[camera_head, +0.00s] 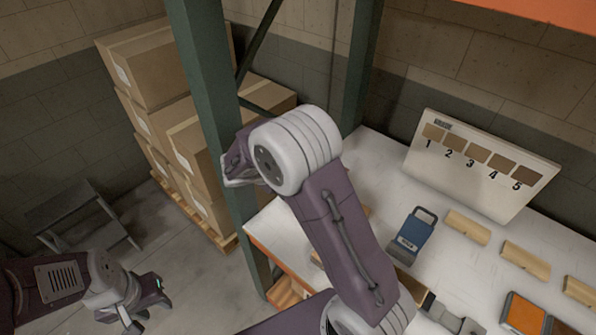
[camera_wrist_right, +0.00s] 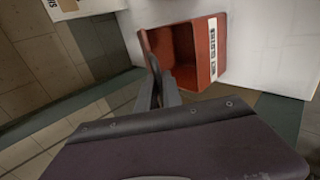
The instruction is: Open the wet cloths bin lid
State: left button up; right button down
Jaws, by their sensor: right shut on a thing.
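The red bin (camera_wrist_right: 206,70) with a white label shows in the right wrist view, against a white surface. A darker red flap (camera_wrist_right: 158,42), which looks like its lid, stands at its left side, and a dark hollow shows between them. My right gripper (camera_wrist_right: 154,62) has its fingers together at this flap, shut on its edge; the exact contact is small and partly hidden. In the head view my right arm crosses the middle, and I cannot make out the bin or the right fingertips there. My left gripper (camera_head: 150,312) is open and empty at the lower left, above the floor.
The white table (camera_head: 375,160) holds a blue device (camera_head: 413,234), several wooden blocks (camera_head: 525,259) and a numbered sample board (camera_head: 480,165). A green post (camera_head: 205,90) stands beside my right arm. Stacked cartons (camera_head: 150,65) stand behind it. A grey step stool (camera_head: 80,215) is at left.

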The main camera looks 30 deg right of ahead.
jog(key=d+r+y+p, duration=0.1)
jog(key=r+p, duration=0.1)
jog(key=w+d+r+g+y+p, duration=0.1)
jog(key=r+p, duration=0.1)
jog(key=d+r+y+p, duration=0.1)
jog(key=d+r+p, duration=0.1)
jog(key=shift+w+r+g+p, duration=0.3)
jog(key=shift+p, duration=0.1)
jog(key=w+d+r+p, duration=0.4)
jog(key=d, duration=0.6)
jog(key=shift+w+d+r, duration=0.15)
jog(key=shift+r, duration=0.1)
jog(key=c, duration=1.5)
grip_release()
